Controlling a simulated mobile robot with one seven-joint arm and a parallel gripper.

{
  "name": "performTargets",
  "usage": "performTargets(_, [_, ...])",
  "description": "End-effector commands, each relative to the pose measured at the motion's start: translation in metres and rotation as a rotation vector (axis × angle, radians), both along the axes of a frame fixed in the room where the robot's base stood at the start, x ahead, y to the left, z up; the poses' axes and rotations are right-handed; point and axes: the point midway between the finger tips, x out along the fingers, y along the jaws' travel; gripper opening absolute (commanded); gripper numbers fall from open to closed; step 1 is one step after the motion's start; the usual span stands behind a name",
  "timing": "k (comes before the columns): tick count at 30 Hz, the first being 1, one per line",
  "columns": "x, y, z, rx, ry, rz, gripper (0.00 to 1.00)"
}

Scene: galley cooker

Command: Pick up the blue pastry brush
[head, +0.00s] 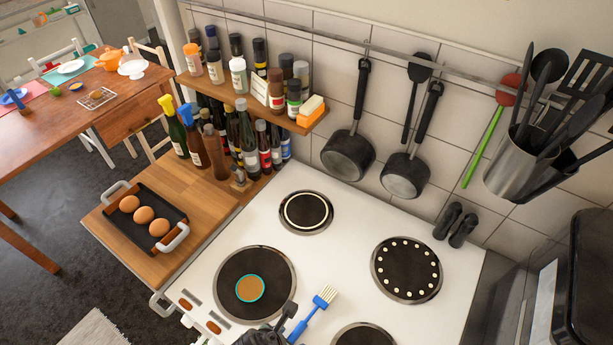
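The blue pastry brush (304,323) shows at the bottom of the head view, over the white cooker top between the front burners. Its pale bristles point up and right, and its blue handle slants down and left toward my gripper. My dark gripper (275,324) is at the bottom edge, right beside the handle and partly cut off by the frame. I cannot tell whether its fingers are apart or closed on the handle, or whether the brush touches the cooker top.
The cooker (335,255) has several dark burners. A tray of eggs (147,247) sits on the wooden counter at left. Bottles crowd a shelf (245,98) behind. Pans (347,155) hang on the wall, and a utensil holder (513,170) is at right.

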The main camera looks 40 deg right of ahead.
Motion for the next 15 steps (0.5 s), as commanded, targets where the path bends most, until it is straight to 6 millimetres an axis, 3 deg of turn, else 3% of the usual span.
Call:
performTargets(9, [0.0004, 0.0002, -0.0037, 0.0, -0.001, 0.001, 0.62])
performTargets(15, [0.0003, 0.0002, -0.0036, 0.0, -0.001, 0.0, 0.26])
